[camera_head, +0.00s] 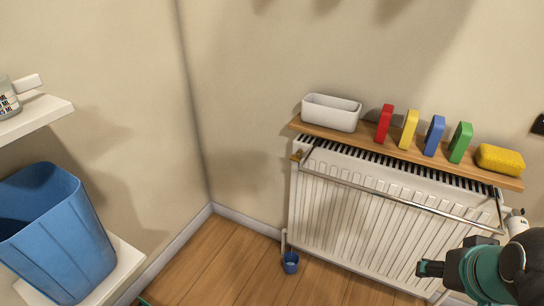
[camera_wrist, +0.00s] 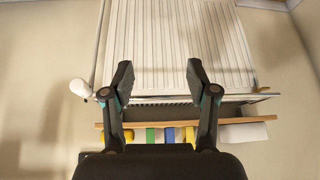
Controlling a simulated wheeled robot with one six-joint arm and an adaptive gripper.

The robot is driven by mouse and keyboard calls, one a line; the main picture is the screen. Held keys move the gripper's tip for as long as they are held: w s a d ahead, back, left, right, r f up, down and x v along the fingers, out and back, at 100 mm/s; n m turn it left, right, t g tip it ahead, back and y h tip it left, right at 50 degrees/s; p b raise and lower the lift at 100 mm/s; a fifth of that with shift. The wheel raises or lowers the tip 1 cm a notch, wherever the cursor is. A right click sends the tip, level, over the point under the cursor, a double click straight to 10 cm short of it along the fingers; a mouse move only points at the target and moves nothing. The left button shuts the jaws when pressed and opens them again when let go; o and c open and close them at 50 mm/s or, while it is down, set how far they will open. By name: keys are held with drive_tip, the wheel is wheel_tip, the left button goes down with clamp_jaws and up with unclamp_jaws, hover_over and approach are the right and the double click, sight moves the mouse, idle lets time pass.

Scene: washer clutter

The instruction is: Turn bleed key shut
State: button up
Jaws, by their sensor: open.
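The white radiator (camera_head: 375,215) stands against the wall and fills the upper middle of the wrist view (camera_wrist: 170,45), seen upside down. A small brass-coloured piece, which looks like the bleed key (camera_head: 297,156), sits at the radiator's upper left end in the head view. Its exact angle is too small to tell. My gripper (camera_head: 424,268) is at the lower right of the head view, well to the right of the brass piece. In the wrist view my gripper (camera_wrist: 160,70) has its two fingers wide apart with nothing between them.
A wooden shelf (camera_head: 350,136) above the radiator holds a white bin (camera_head: 331,112), coloured blocks and a yellow sponge (camera_head: 500,159). A metal rail (camera_head: 390,192) crosses the radiator's front. A blue cup (camera_head: 290,262) is below its left end. A white valve head (camera_head: 517,223) is at right.

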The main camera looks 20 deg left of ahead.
drive_tip(key=w+a+f+n+y+b, duration=0.2)
drive_tip(key=w+a+f, duration=0.2)
drive_tip(key=w+a, duration=0.5)
drive_tip(key=m+t+h+b, duration=0.35)
drive_tip(key=t+b, duration=0.25)
drive_tip(key=t, duration=1)
approach(296, 157)
drive_tip(key=shift+t+h, duration=0.3)
drive_tip(key=shift+h, duration=0.05)
drive_tip(key=x, duration=0.6)
drive_tip(key=p+x, duration=0.1)
drive_tip(key=x, duration=0.2)
drive_tip(key=shift+w+a+f, duration=0.1)
drive_tip(key=shift+w+f, duration=0.15)
drive_tip(key=shift+w, duration=0.3)
drive_tip(key=shift+c, duration=0.2)
clamp_jaws()
